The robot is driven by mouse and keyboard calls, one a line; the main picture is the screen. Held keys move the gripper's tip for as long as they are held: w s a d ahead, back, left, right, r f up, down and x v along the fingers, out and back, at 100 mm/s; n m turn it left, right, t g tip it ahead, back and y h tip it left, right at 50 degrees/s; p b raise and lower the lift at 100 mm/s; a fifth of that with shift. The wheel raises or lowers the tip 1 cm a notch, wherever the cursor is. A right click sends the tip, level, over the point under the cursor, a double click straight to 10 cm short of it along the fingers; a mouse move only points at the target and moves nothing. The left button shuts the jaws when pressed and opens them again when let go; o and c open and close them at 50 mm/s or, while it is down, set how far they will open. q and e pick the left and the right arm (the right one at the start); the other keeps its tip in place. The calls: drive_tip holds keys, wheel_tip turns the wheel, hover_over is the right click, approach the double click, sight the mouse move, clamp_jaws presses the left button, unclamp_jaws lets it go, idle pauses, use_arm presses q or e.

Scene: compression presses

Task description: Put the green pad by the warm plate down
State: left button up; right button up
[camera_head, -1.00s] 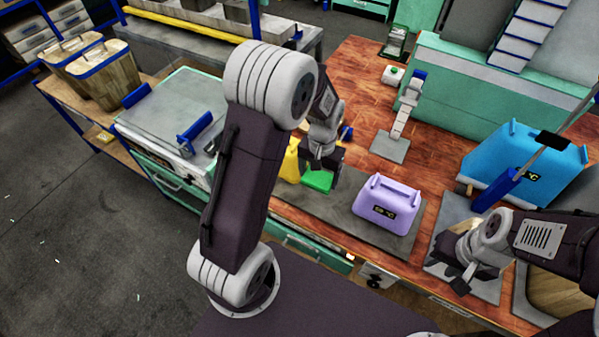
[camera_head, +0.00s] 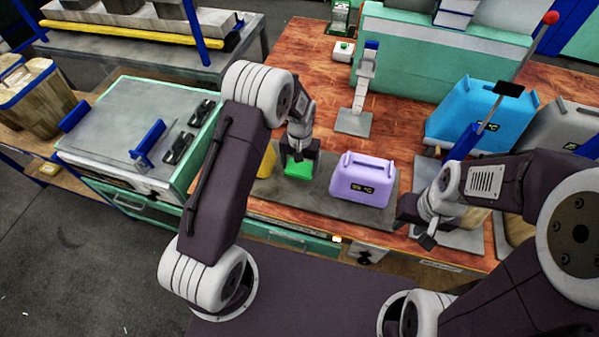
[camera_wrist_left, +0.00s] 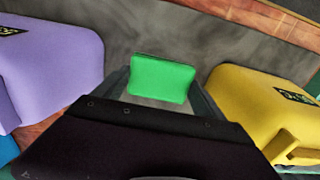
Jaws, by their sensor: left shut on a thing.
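The green pad (camera_head: 298,168) is between the fingers of my left gripper (camera_head: 299,156), which is shut on it, just over the grey slab (camera_head: 325,200). In the left wrist view the pad (camera_wrist_left: 162,78) shows against the grey surface; I cannot tell whether it touches it. A purple unit (camera_head: 363,180) with a temperature display is to the right of the pad, and a yellow unit (camera_head: 267,160) is to the left. The display numbers are too small to read, so I cannot tell which is the warm plate. My right gripper (camera_head: 420,226) hangs empty right of the purple unit; its opening is unclear.
A blue unit (camera_head: 482,118) with a lever stands at the right, a grey unit (camera_head: 565,135) beyond it. A grey-topped cabinet (camera_head: 125,130) is at the left. Wood behind the slab is bare.

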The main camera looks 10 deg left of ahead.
sight(300, 168)
use_arm(q)
drive_tip(key=f, duration=0.3)
drive_tip(key=shift+s+f, duration=0.2)
drive_tip(key=shift+f, duration=0.15)
drive_tip(key=shift+w+f, duration=0.15)
drive_tip(key=shift+f, duration=0.05)
drive_tip(key=shift+f, duration=0.1)
drive_tip(key=o, duration=1.5)
drive_tip(key=shift+o, duration=0.2)
wheel_tip(300, 168, up, 12)
drive_tip(key=shift+r+b, duration=0.2)
drive_tip(key=shift+b, duration=0.15)
drive_tip(key=s+a+r, duration=0.1)
drive_tip(key=s+a, duration=0.1)
drive_tip(key=s, duration=0.7)
drive_tip(key=s+a+r+t, duration=0.1)
drive_tip(key=s+a+r, duration=0.1)
drive_tip(key=s, duration=0.7)
drive_tip(key=shift+a+r+n, duration=0.2)
drive_tip(key=shift+n, duration=0.1)
